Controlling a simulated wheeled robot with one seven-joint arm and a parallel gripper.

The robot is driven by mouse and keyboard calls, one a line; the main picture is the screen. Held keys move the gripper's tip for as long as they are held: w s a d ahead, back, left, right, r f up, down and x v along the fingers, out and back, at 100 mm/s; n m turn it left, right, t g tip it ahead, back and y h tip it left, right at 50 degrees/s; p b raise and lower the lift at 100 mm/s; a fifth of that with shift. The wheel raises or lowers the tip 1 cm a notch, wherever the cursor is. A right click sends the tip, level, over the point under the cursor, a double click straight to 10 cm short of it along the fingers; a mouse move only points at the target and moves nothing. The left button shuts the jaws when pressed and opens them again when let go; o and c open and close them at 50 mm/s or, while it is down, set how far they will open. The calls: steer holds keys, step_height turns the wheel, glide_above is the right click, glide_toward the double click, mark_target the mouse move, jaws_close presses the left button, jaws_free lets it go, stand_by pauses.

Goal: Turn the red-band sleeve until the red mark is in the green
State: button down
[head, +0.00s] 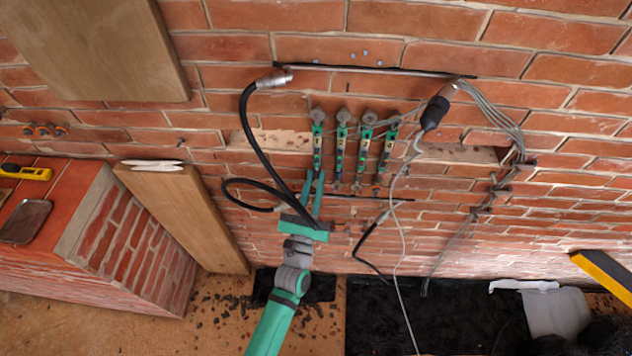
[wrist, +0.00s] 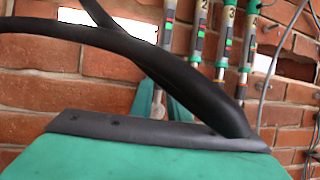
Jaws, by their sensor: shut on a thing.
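Several green and grey rod-like tension units hang side by side on the brick wall. The leftmost unit (head: 318,143) is above my gripper (head: 314,185). My gripper reaches up from below, its green fingers shut around the lower sleeve of that unit. The sleeve's band colour is hidden between the fingers. In the wrist view the leftmost unit (wrist: 168,32) shows small red and green patches in its window; their exact alignment is too small to tell. The neighbouring units, labelled 2 (wrist: 197,45), 3 (wrist: 224,50) and 4 (wrist: 246,50), stand to its right, apart from my fingers.
A black cable (head: 246,125) loops close to my gripper and crosses the wrist view (wrist: 190,80). A thin grey cable (head: 395,230) hangs right of the units. A wooden board (head: 185,215) leans at left beside a brick block (head: 130,240).

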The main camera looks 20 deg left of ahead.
steer(key=shift+a+f+m+h, duration=0.15)
steer(key=shift+m+h, duration=0.85)
steer(key=shift+h, duration=1)
steer(key=shift+a+m+h, duration=0.25)
steer(key=shift+m+h, duration=0.45)
steer(key=shift+h, duration=0.6)
steer(key=c, duration=2)
jaws_free()
steer(key=v, duration=1.1)
